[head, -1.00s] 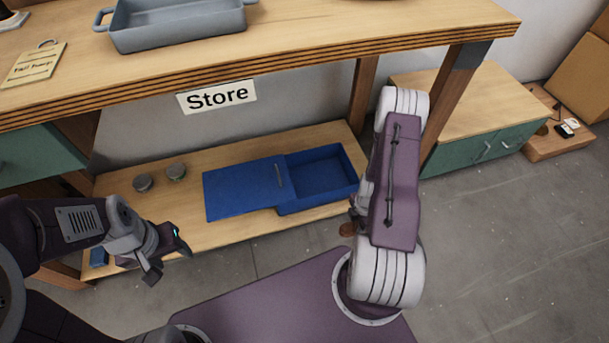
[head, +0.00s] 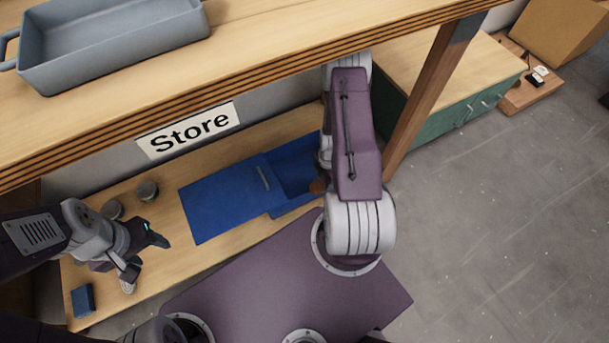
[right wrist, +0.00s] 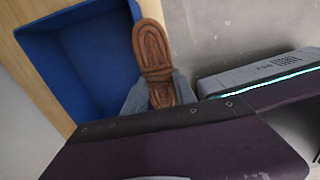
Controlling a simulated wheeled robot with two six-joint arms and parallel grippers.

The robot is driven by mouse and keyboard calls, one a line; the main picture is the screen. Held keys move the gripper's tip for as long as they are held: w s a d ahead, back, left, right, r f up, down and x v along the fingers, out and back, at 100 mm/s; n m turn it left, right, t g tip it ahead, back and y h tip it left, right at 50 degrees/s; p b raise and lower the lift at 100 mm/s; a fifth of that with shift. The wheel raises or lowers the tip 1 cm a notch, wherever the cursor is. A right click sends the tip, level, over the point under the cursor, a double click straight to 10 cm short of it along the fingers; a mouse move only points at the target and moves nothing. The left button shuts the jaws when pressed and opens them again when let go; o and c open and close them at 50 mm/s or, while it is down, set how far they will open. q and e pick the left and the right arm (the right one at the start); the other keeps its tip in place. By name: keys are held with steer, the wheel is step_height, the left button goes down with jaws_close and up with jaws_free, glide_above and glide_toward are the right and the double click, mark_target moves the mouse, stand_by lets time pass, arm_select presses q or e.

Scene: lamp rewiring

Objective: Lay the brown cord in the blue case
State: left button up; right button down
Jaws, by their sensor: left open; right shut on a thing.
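The blue case (head: 228,195) sits on the lower wooden shelf, its lid slid to the left and its right part open. Its open inside also shows in the right wrist view (right wrist: 95,60) and looks empty where visible. The brown cord (right wrist: 152,50) is a coiled bundle between the fingers of my right gripper (right wrist: 160,95), held beside the case's rim. In the head view a bit of the cord (head: 317,187) shows at the case's right end; my right arm hides the rest. My left gripper (head: 146,256) is open and empty over the shelf's left part.
Two small grey round pieces (head: 147,190) stand on the shelf left of the case. A small blue box (head: 83,300) lies at its front left. The bench top above carries a grey tray (head: 120,45). A wooden bench leg (head: 435,85) stands right of my right arm.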

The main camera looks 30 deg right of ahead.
steer(key=w+f+b, duration=0.2)
steer(key=w+f, duration=0.1)
steer(key=w+f+b, duration=0.6)
steer(key=f, duration=0.1)
steer(key=shift+d, duration=0.35)
steer(key=shift+r+p, duration=0.2)
steer(key=shift+p, duration=0.1)
steer(key=shift+f+b, duration=0.35)
steer(key=shift+f, duration=0.2)
steer(key=shift+f, duration=0.1)
steer(key=c, duration=1)
jaws_free()
